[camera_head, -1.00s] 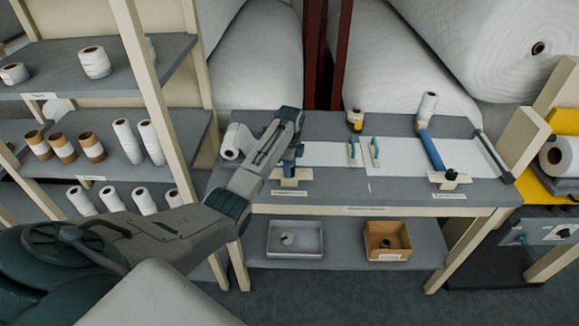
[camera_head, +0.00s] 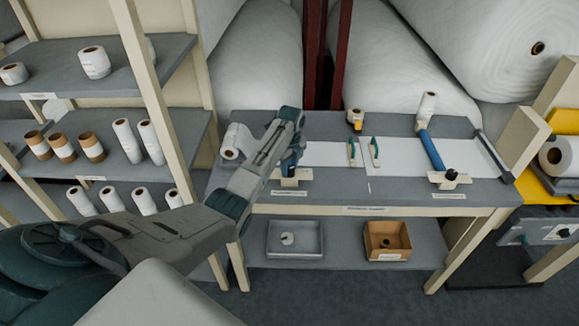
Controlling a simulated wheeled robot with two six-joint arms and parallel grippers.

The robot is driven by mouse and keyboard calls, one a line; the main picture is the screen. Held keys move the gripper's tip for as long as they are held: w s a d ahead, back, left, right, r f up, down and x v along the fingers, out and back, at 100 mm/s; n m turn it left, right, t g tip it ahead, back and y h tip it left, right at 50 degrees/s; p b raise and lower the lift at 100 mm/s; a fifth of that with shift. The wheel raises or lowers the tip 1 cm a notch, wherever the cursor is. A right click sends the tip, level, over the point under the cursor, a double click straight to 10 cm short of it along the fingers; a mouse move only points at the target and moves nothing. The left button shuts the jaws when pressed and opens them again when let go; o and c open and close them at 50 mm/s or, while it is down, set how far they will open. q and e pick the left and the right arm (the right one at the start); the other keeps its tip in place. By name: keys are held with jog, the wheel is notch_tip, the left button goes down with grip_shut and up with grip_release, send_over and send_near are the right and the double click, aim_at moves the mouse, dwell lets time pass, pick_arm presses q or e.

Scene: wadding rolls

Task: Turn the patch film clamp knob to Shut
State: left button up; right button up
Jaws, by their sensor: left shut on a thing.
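My left gripper (camera_head: 290,168) reaches in from the left over the bench and points down at the left clamp's cream base plate (camera_head: 290,181), near the bench's front edge. It is shut on the left clamp's knob, which is mostly hidden by the fingers, so its angle cannot be read. A label (camera_head: 289,193) lies in front of this plate, too small to read. A second clamp with a blue bar (camera_head: 432,150) and a black knob (camera_head: 451,173) on a cream plate stands at the right of the bench. My right gripper is not in view.
White sheets (camera_head: 400,155) lie on the grey bench, with two green-handled tools (camera_head: 375,151) and a yellow tape roll (camera_head: 355,118). A white roll (camera_head: 236,142) lies beside my wrist. A grey tray (camera_head: 294,252) and an open carton (camera_head: 388,252) sit on the lower shelf.

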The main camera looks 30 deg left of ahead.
aim_at(290, 167)
pick_arm(q)
jog(key=shift+r, duration=0.1)
jog(key=o, duration=1)
notch_tip(290, 167, up, 11)
jog(key=b, duration=0.3)
jog(key=shift+w+b, duration=0.15)
jog(key=shift+b, duration=0.25)
